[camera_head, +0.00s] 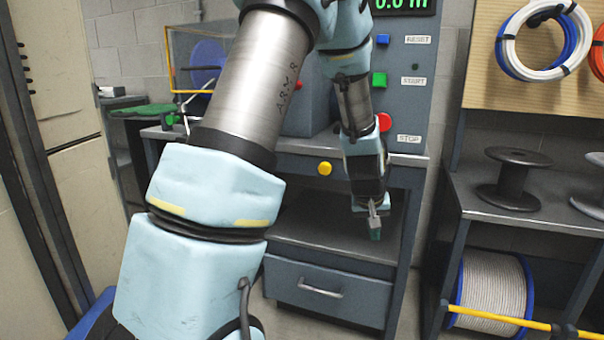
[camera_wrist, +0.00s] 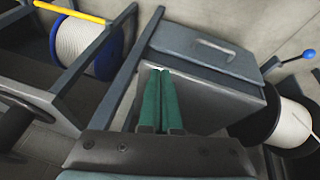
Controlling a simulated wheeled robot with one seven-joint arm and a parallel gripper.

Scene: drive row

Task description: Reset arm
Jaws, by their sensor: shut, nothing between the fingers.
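My arm crosses the left and middle of the head view, its upper links pale blue and silver, and bends down at the top. My gripper (camera_head: 375,234) hangs pointing down in front of the open shelf of the grey machine bench. In the wrist view my gripper (camera_wrist: 159,72) shows two green fingers side by side, closed together with nothing between them. Below the gripper in the wrist view is the bench's shelf and drawer front (camera_wrist: 205,45). My arm hides part of the bench and machine behind it.
The grey panel carries a blue button (camera_head: 382,40), a green button (camera_head: 379,80), a red button (camera_head: 384,122) and a display (camera_head: 402,4). A yellow knob (camera_head: 324,168) is on the bench front. A rack at right holds a black spool (camera_head: 511,180) and a rope spool (camera_head: 492,295).

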